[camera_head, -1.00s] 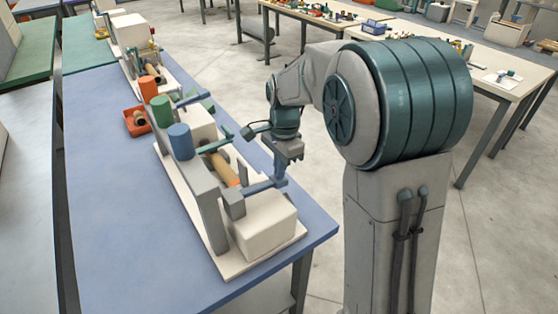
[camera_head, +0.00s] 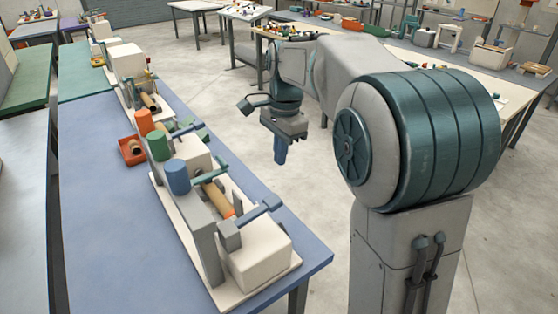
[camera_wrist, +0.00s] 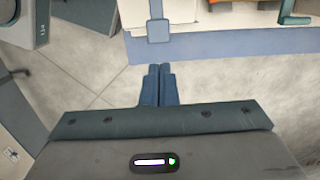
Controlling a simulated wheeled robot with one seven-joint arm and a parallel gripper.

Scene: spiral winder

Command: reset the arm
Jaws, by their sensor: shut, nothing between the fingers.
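My gripper (camera_head: 280,150) hangs over the open floor, to the right of the blue table and apart from everything on it. In the wrist view its two blue fingers (camera_wrist: 158,86) lie together, shut, with nothing between them. The spiral winder (camera_head: 215,215) stands on the blue table (camera_head: 120,215). It carries orange, green and blue cylinders on a grey upright, a tan roll (camera_head: 217,200) and a blue crank arm (camera_head: 258,208) sticking out toward the right. The crank arm (camera_wrist: 158,28) also shows in the wrist view, just beyond the fingertips.
A second machine (camera_head: 130,70) stands farther back. Another worktable (camera_head: 385,62) with small items is behind my arm. The floor (camera_head: 300,190) between is clear.

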